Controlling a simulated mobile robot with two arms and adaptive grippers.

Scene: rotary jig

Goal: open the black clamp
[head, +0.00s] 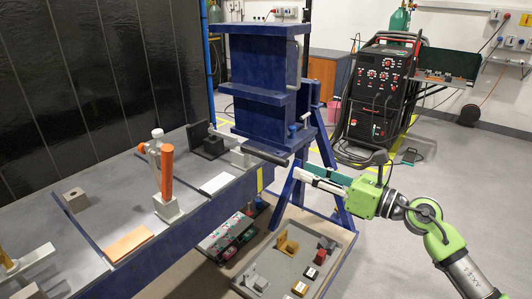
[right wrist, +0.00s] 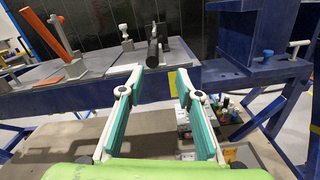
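The black clamp has a long black handle (head: 262,152) that lies nearly level and sticks out past the front edge of the blue jig table in the head view. In the right wrist view the black handle (right wrist: 153,52) points toward me, just beyond my fingertips. Its pale base is partly hidden behind the handle. My right gripper (head: 304,170) is just right of the handle's free end, apart from it as far as I can see. In the right wrist view my right gripper (right wrist: 160,78) is open with nothing between its fingers. My left gripper is not in view.
A clamp with an upright orange handle (head: 167,173) stands left on the table. A big blue fixture (head: 262,78) rises behind the black handle. A tray (head: 330,266) with small coloured parts is below. The floor right of my arm is clear.

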